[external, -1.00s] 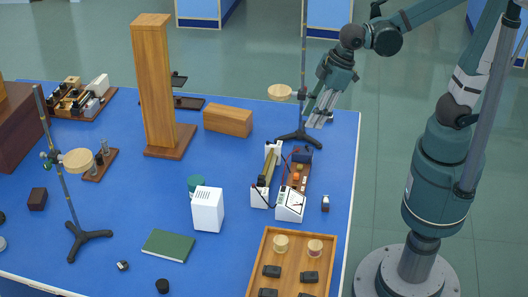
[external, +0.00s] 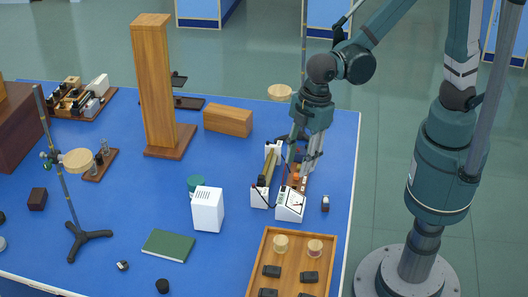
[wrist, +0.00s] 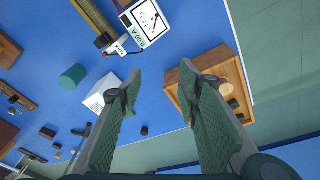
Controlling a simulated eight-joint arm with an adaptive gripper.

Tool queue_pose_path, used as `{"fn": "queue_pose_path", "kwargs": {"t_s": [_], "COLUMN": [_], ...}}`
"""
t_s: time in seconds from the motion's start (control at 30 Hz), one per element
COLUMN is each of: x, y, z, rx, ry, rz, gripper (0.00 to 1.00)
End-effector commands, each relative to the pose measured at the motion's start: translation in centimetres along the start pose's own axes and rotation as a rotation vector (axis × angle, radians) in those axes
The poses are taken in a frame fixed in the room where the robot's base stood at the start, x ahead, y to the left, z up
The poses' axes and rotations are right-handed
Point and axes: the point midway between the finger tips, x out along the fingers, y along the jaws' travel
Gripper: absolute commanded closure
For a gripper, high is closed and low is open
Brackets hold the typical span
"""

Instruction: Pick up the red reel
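No clearly red reel can be made out in either view. My gripper (external: 301,166) points down above this board in the external view. In the wrist view its two green fingers (wrist: 158,78) are spread apart with nothing between them. A white meter (wrist: 148,20) shows at the top of the wrist view and at the board's front in the external view (external: 290,204).
A wooden tray (external: 262,250) with cork-coloured reels and black blocks stands at the table's front. A white box (external: 207,210), green book (external: 168,245), tall wooden column (external: 152,90) and wooden block (external: 228,120) stand leftward. A stand with a round top (external: 280,92) rises behind my gripper.

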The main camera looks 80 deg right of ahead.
Motion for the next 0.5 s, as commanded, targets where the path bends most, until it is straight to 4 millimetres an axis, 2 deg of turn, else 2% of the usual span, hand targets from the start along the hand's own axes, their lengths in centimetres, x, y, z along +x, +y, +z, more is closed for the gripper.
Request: {"fn": "queue_pose_path", "kwargs": {"t_s": [0.03,0.2,0.5], "x": [0.1,1.5,4.2], "y": [-0.9,-3.7,-9.4], "z": [-0.9,-3.3,-6.7], "rx": [-0.024,-0.102,-0.242], "ry": [-0.008,-0.038,-0.09], "rz": [-0.006,-0.026,-0.059], "gripper": [0.66,0.66,0.66]}}
